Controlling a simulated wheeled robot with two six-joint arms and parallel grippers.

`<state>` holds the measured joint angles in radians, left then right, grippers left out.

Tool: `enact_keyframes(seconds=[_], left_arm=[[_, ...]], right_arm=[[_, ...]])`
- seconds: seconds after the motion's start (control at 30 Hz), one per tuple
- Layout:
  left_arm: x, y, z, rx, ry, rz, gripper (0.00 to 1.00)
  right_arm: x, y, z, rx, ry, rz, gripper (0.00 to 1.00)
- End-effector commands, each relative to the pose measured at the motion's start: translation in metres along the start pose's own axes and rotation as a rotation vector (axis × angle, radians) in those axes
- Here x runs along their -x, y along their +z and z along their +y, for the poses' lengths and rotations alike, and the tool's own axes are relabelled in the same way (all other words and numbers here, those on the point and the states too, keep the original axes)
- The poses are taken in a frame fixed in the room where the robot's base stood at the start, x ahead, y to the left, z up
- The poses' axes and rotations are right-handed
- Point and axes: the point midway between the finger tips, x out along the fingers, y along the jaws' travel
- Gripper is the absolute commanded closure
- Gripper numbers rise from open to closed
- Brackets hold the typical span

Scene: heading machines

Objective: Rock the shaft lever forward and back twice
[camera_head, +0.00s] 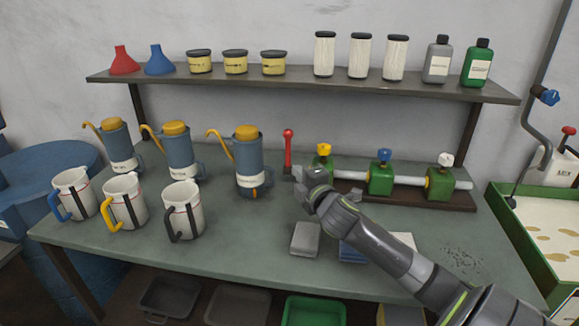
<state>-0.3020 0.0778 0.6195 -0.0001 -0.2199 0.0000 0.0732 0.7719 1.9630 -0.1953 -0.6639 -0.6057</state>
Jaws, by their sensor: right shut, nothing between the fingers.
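The shaft lever (288,148) is a red upright handle with a round knob, at the left end of a grey horizontal shaft (411,179). The shaft runs through several green blocks (381,181) with yellow, blue and white caps, on a brown base (430,200). My right gripper (306,178) is shut and empty, just right of and below the lever. The picture does not show clearly whether it touches the lever; it hides part of the shaft's left end. My left gripper is not in view.
Blue oil cans (181,155) and white mugs (126,205) stand on the left of the bench. A grey block (305,239) and blue cloth (352,252) lie in front. A shelf (300,89) with bottles and tins hangs above. A green tray (520,240) is at right.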

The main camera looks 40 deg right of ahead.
Motion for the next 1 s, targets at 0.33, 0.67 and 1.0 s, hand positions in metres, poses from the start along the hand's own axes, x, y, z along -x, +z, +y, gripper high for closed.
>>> enact_keyframes(seconds=[0.33, 0.67, 1.0], left_arm=[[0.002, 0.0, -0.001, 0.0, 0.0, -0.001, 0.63], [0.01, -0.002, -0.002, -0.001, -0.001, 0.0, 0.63], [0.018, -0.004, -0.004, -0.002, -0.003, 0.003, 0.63]], right_arm=[[-0.024, -0.002, 0.001, -0.003, -0.006, -0.007, 1.0], [-0.075, -0.002, 0.001, -0.002, -0.006, -0.007, 1.0], [-0.113, 0.015, 0.0, 0.001, -0.007, -0.007, 1.0]])
